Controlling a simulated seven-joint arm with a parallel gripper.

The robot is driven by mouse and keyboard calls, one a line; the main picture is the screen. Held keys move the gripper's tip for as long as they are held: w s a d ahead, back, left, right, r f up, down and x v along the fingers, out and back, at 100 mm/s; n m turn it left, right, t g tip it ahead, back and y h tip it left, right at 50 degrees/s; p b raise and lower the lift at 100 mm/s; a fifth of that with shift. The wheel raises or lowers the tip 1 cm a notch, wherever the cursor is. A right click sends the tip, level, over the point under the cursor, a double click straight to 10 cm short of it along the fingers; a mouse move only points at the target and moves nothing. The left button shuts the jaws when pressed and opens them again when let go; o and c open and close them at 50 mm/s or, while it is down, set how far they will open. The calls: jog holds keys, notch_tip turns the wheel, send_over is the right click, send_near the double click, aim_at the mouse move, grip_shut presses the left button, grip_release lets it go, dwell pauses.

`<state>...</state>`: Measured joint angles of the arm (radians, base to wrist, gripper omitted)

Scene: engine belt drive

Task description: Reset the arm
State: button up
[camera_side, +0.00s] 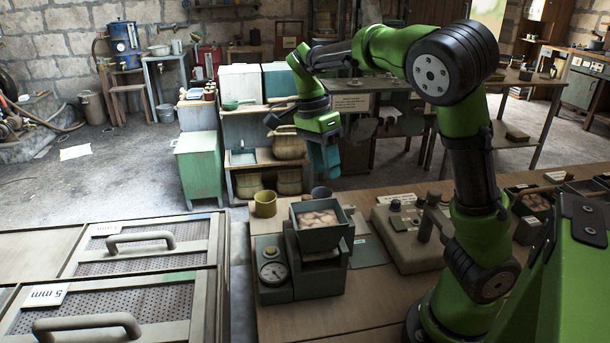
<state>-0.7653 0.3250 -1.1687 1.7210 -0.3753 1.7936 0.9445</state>
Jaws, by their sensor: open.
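My green arm rises at the right and reaches left over the bench. My gripper (324,168) hangs from its end, pointing down, with teal fingers in the air above and behind the hopper. It is open, and I see nothing held in it. The gap between the fingers is hard to make out at this size.
Below my gripper, a green hopper (319,238) of brown lumps stands on a dial scale (273,273). Sieve drawers (120,285) fill the lower left.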

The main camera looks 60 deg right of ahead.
jog(key=s+a+n+t+y, duration=0.1)
jog(key=n, duration=0.1)
jog(key=s+a+n+t+y, duration=0.1)
jog(key=a+n, duration=0.1)
jog(key=n, duration=0.1)
jog(key=s+a+n+t+y, duration=0.1)
jog(key=s+n, duration=0.1)
jog(key=n, duration=0.1)
jog(key=shift+a+f+t, duration=0.25)
jog(key=shift+f+t, duration=0.05)
jog(key=shift+f, duration=0.05)
jog(key=s+a+r+n+t, duration=0.1)
jog(key=a+n+t, duration=0.1)
jog(key=n, duration=0.1)
jog(key=s+a+r+n+t, duration=0.1)
jog(key=s+a+n, duration=0.1)
jog(key=n, duration=0.1)
jog(key=s+a+n+t, duration=0.2)
jog(key=n, duration=0.1)
jog(key=shift+r+t, duration=0.3)
jog(key=shift+r, duration=0.1)
jog(key=shift+s+a+n+t+h, duration=0.2)
jog(key=shift+a+n+t+h, duration=0.1)
jog(key=shift+n, duration=0.3)
